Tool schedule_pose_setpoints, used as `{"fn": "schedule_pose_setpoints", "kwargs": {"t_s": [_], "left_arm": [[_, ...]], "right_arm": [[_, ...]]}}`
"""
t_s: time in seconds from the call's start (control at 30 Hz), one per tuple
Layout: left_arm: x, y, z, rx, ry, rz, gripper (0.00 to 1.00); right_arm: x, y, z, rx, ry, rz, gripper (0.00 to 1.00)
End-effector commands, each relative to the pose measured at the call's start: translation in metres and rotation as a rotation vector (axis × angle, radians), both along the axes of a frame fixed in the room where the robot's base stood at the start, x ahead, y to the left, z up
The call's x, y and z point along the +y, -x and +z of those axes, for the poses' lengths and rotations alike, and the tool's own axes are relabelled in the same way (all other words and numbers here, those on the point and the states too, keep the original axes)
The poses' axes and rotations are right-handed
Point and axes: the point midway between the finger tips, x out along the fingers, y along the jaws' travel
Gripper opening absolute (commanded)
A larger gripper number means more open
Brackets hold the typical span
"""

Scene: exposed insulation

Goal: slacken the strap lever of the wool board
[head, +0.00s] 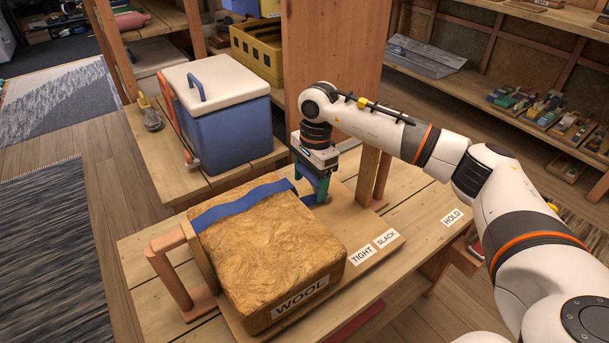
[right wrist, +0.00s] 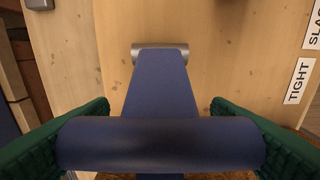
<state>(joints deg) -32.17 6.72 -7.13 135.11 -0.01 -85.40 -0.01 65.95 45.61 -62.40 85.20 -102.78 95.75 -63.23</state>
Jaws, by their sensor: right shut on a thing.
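The wool block (head: 265,245), labelled WOOL, is held to a wooden board (head: 350,272) by a blue strap (head: 240,203). TIGHT (head: 362,256) and SLACK (head: 386,239) labels lie on the board's right edge. My right gripper (head: 312,192) points down at the block's far right corner, by the strap's end. In the right wrist view, its green fingers (right wrist: 160,142) are shut on the strap lever (right wrist: 160,85), at both ends of its blue crossbar. The lever's stem runs to a grey pivot. In the head view the fingers mostly hide the lever. My left gripper is not in view.
A blue cooler (head: 222,115) with a white lid stands behind the block. A wooden post (head: 330,70) rises close behind my right gripper. A wooden handle (head: 170,270) stands left of the block. A HOLD label (head: 452,217) lies on the bare table at right.

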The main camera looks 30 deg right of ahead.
Motion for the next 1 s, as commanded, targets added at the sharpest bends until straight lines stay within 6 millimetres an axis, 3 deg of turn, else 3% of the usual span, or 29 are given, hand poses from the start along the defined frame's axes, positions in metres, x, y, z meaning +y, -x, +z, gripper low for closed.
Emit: {"fn": "schedule_pose_setpoints", "kwargs": {"t_s": [1.0], "left_arm": [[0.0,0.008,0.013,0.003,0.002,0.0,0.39]], "right_arm": [[-0.013,-0.002,0.006,0.026,-0.189,-0.002,0.54]]}}
